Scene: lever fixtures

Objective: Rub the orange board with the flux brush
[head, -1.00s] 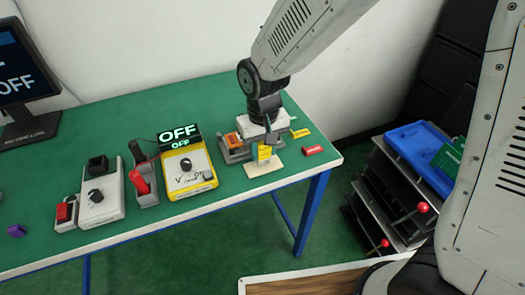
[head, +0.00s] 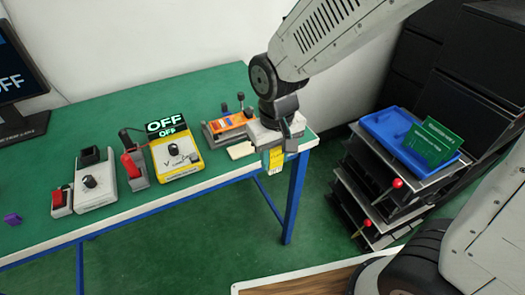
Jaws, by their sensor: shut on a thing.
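The orange board (head: 228,122) lies in a grey fixture (head: 209,133) near the right end of the green table, with dark knobs standing around it. My gripper (head: 277,146) is right of the board and nearer to me, over the table's front right corner. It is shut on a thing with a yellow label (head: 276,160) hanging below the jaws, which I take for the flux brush. Its tip and bristles cannot be made out. The gripper is apart from the board and hides part of the table corner.
A pale plate (head: 240,151) lies in front of the fixture. Left of it are a yellow box (head: 177,157) with an OFF display, a red lever (head: 132,165) and a white knob box (head: 95,185). A blue tray (head: 385,127) with a green board (head: 432,143) tops a rack at the right.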

